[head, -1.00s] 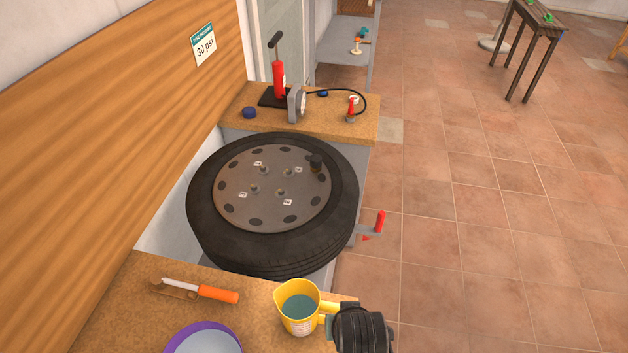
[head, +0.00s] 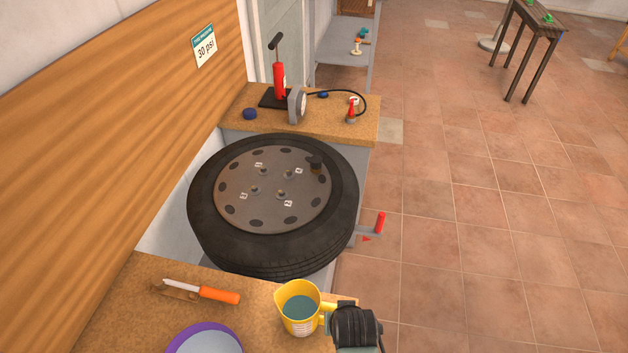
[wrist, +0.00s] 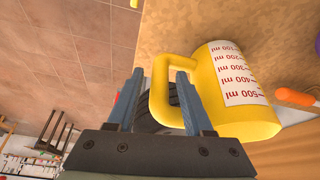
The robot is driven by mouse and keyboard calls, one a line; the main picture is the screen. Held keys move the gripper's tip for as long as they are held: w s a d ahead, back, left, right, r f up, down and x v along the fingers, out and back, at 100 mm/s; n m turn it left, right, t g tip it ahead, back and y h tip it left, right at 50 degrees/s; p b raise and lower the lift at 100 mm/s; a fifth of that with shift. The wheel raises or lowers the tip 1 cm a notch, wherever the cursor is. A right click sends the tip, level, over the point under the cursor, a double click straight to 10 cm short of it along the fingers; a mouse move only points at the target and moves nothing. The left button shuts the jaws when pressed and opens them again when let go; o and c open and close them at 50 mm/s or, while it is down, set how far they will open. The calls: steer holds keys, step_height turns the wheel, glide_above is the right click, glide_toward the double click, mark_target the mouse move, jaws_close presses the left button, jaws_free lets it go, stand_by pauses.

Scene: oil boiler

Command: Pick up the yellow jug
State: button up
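The yellow jug (head: 300,317) stands upright on the near wooden worktop, with bluish liquid inside and its handle toward the right. In the wrist view the jug (wrist: 245,120) shows a white millilitre scale and its handle (wrist: 159,95). My gripper (wrist: 158,80) is open, with its two blue-grey fingers apart. The handle's outer bar shows between them, and the right finger overlaps the handle's opening. I cannot tell whether either finger touches the handle.
A purple-rimmed bowl (head: 205,338) and an orange-handled tool (head: 218,295) lie left of the jug. A large tire (head: 200,215) lies behind it. A red-handled crank (head: 380,222) sticks out at right. Open tiled floor (head: 470,220) is on the right.

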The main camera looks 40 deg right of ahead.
jaws_close()
steer(key=shift+r, duration=0.1)
stand_by(1.1)
